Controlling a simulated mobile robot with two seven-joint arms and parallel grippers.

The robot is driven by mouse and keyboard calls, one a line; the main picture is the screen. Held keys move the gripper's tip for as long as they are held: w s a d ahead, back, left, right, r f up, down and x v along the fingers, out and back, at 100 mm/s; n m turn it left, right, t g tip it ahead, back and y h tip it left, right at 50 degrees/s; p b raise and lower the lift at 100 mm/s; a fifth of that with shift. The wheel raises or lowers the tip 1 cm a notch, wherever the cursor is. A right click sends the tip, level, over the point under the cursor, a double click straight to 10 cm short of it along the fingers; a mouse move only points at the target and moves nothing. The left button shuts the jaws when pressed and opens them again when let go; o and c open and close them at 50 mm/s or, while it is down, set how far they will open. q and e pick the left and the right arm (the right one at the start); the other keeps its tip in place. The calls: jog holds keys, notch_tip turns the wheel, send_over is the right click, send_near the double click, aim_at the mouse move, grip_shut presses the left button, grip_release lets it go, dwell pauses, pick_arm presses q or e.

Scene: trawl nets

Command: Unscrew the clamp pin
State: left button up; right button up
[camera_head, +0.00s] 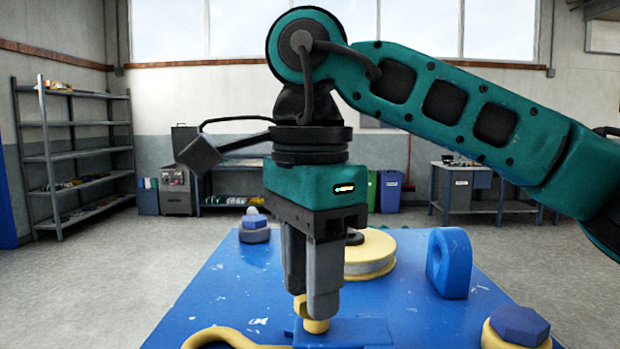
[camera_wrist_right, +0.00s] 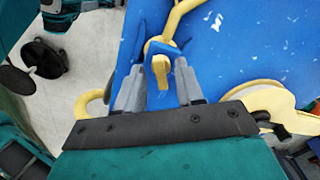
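The clamp pin is a yellow piece with a flat head (camera_wrist_right: 161,72), next to a blue bracket (camera_wrist_right: 185,78) on the blue table (camera_head: 225,290). In the head view its yellow end (camera_head: 316,326) shows just under the fingertips. A bent yellow rod (camera_head: 228,337) runs beside it, also in the wrist view (camera_wrist_right: 178,18). My right gripper (camera_head: 312,305) points down over the pin. In the wrist view its fingers (camera_wrist_right: 160,85) stand apart on either side of the pin head, with a visible gap. My left gripper is not in view.
A yellow pulley wheel (camera_head: 372,256) stands behind the gripper. A blue lug (camera_head: 449,262) stands at the right. A blue bolt head on a yellow base (camera_head: 517,328) is at front right, another bolt (camera_head: 254,228) at back left. The left table surface is clear.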

notch_tip(320, 180, up, 12)
dwell(0.5)
